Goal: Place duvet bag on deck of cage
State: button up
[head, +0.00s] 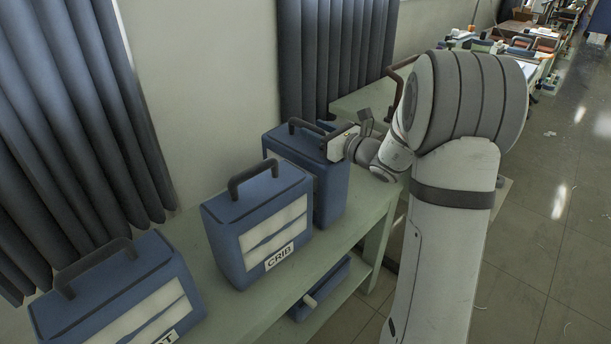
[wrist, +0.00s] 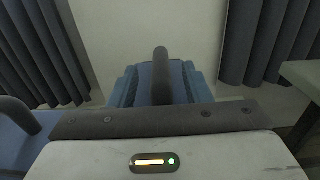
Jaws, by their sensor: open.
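The middle bag (head: 222,240) has a clear window and reads CRIB. The near-left bag (head: 60,310) is cut by the frame edge, its label only partly visible. My gripper (head: 331,141) is open, at the top of the far bag beside its handle (head: 303,123). In the wrist view that handle (wrist: 160,75) stands upright just beyond the gripper's dark edge; I cannot tell whether they touch. I cannot clearly make out a cage.
The table (head: 345,232) has a lower shelf with another blue item (head: 322,290). Dark curtains (head: 335,60) and a wall stand behind. A green surface (head: 365,100) with a brown rail (head: 401,70) lies beyond my arm. Tiled floor (head: 560,230) at right is mostly clear.

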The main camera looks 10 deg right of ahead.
jog(key=shift+x, duration=1.2)
jog(key=shift+c, duration=0.4)
grip_shut()
